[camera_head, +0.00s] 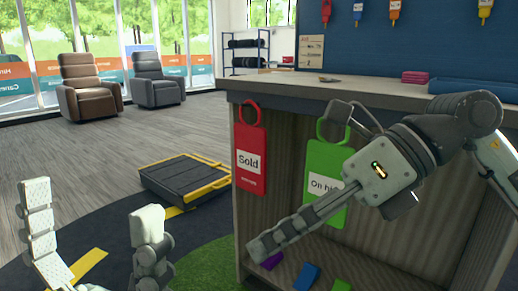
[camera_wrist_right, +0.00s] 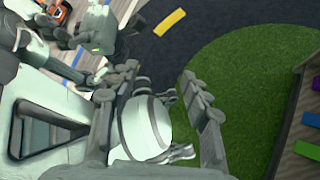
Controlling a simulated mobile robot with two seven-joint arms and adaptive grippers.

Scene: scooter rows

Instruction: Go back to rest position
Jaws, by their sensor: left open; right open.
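My left gripper (camera_head: 92,203) is at the lower left of the head view, its two fingers upright and wide apart with nothing between them. My right gripper (camera_head: 264,246) reaches from the right across the counter's front, its fingers pointing down and left, in front of part of the green tag. In the right wrist view its fingers (camera_wrist_right: 152,78) are spread with nothing held between them. A red "Sold" tag (camera_head: 251,175) hangs at the counter's left front edge. A green tag (camera_head: 325,160) hangs to its right, partly hidden by the right gripper.
The wooden counter (camera_head: 300,88) stands close, with purple, blue (camera_head: 306,277) and green pieces low inside it. A black case with yellow edges (camera_head: 185,178) lies on the floor. Two armchairs (camera_head: 88,88) stand far back.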

